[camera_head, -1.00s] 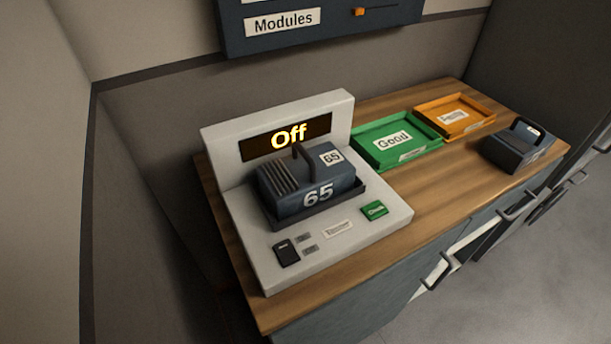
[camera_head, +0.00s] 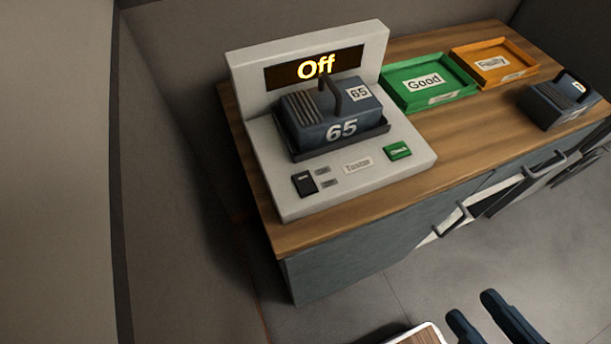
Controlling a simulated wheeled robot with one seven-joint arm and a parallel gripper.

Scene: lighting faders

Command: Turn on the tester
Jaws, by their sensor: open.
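The tester (camera_head: 270,185) is a pale grey console on the wooden counter. Its display (camera_head: 314,68) reads "Off" in yellow. A black rocker switch (camera_head: 304,183) is at its front left, beside two small grey labels. A green button (camera_head: 397,151) is at its front right, and a "Tester" label lies between. A dark blue module marked 65 (camera_head: 330,115) sits in the tester's dark cradle. My gripper (camera_head: 472,306) shows as two dark blue fingers at the bottom right edge. It is open, empty and well apart from the tester, lower in the picture.
A green "Good" tray (camera_head: 428,95) and an orange "Faulty" tray (camera_head: 506,78) stand right of the tester. Another dark module (camera_head: 556,108) sits at the counter's right. Handles (camera_head: 453,222) stick out from the cabinet front.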

